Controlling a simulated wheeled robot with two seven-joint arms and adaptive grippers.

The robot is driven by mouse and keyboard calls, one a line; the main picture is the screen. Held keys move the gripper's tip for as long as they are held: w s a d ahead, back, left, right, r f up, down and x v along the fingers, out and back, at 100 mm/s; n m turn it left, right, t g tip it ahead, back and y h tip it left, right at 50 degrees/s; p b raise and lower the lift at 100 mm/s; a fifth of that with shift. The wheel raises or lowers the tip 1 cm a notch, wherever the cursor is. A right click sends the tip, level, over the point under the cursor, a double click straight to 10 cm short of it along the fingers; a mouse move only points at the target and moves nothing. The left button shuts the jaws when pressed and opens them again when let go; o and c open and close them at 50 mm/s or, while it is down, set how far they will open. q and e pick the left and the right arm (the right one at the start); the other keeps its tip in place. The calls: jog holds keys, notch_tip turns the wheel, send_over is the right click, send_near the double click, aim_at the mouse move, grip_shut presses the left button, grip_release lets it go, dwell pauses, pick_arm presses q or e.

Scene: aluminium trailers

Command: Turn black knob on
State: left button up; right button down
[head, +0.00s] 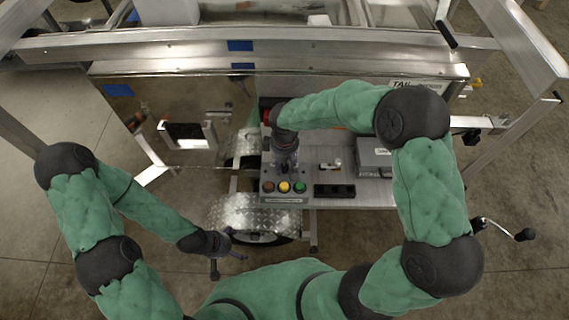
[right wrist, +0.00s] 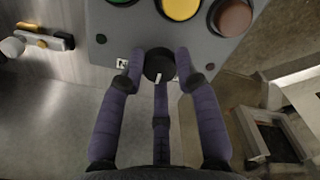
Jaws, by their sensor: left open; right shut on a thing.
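The black knob (right wrist: 158,65) is on the grey control box (right wrist: 222,58) in the right wrist view, below the coloured buttons. A short white mark shows on its face. My right gripper (right wrist: 158,60) has its purple fingers around the knob, one on each side and one below. In the head view my right gripper (head: 286,160) is over the box behind the buttons and hides the knob. My left gripper (head: 228,257) is open and empty, low at the left of centre, away from the box.
Red (head: 268,187), yellow (head: 284,187) and green (head: 300,187) buttons line the box's front. A black strip (head: 334,191) and a grey case (head: 373,157) sit to its right. A metal fender with a wheel (head: 262,222) is below. An aluminium rail (head: 190,45) crosses behind.

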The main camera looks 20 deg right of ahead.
aim_at(285, 167)
jog(key=m, duration=0.4)
jog(key=shift+f+m, duration=0.1)
jog(key=shift+m, duration=0.2)
jog(key=shift+s+m+b, duration=0.1)
jog(key=shift+m+b, duration=0.45)
jog(key=shift+m, duration=2.05)
jog(key=c, duration=0.9)
grip_release()
jog(key=shift+r, duration=0.2)
notch_tip(285, 167, up, 12)
jog(key=shift+f, duration=0.15)
